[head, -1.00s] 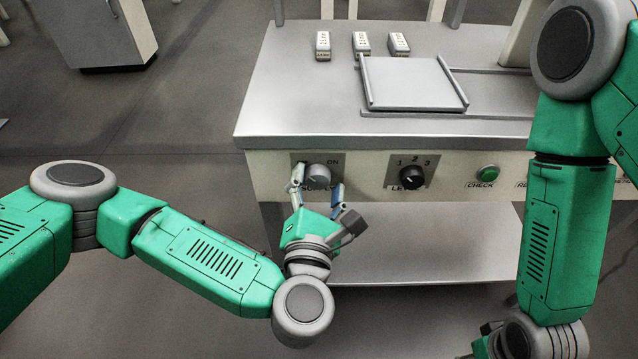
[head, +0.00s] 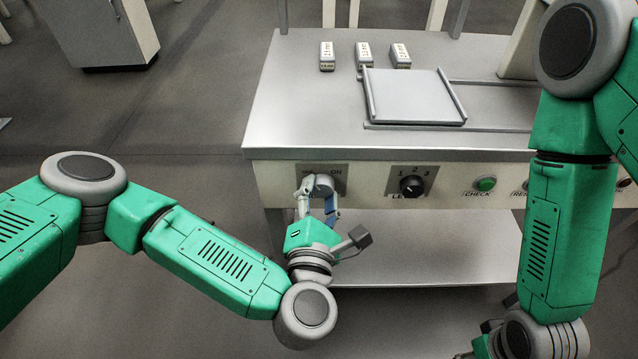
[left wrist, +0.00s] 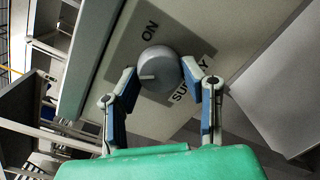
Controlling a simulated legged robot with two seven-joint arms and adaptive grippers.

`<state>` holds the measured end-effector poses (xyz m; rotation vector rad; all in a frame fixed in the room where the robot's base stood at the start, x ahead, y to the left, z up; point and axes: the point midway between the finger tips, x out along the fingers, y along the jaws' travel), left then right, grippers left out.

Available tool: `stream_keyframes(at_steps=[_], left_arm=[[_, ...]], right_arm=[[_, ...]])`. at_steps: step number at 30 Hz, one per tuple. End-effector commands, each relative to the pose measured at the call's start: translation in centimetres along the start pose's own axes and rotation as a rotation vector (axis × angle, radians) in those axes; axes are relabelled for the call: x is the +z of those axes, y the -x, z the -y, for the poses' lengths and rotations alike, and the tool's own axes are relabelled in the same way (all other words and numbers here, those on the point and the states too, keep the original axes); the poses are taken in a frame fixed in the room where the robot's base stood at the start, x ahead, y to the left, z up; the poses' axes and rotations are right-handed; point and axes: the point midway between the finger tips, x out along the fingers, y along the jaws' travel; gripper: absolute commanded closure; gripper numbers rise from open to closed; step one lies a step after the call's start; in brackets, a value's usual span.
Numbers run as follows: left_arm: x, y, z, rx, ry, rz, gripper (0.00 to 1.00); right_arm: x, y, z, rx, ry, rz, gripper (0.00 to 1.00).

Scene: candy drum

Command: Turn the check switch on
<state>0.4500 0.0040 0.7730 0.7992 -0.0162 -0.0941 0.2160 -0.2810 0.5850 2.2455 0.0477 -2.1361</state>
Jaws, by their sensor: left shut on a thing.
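The green CHECK button (head: 485,184) is on the bench's front panel in the head view, apart from both grippers. Left of it on the panel are a black selector knob (head: 411,186) marked 1, 2, 3 and a round grey knob (head: 324,182) marked ON. In the left wrist view this grey knob (left wrist: 160,68) has a pale pointer line and a partly hidden SUPPLY label. My left gripper (head: 319,190) is shut on the grey knob, a finger on either side. My right gripper (head: 484,346) is only partly in view at the bottom edge; its fingers cannot be made out.
The steel bench top (head: 300,100) holds three small labelled blocks (head: 363,54) and a flat plate (head: 415,96). A lower shelf (head: 430,245) lies beneath the panel. A grey cabinet (head: 100,35) stands at the back left. My right arm hangs in front of the panel's right part.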

Motion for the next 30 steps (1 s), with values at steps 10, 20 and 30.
stream_keyframes(at_steps=[10, 20, 30], left_arm=[[0.9, 0.0, -0.4, -0.018, -0.32, -0.016, 0.92], [0.9, -0.1, -0.3, -0.033, -0.633, -0.04, 0.92], [0.9, 0.0, 0.0, -0.053, -0.952, -0.064, 0.92]], right_arm=[[-0.3, 4.8, 0.0, 0.0, 0.0, 0.0, 0.6], [-0.4, 8.2, -0.1, 0.0, 0.0, 0.0, 0.6], [-0.6, 11.1, -0.1, 0.0, 0.0, 0.0, 0.6]])
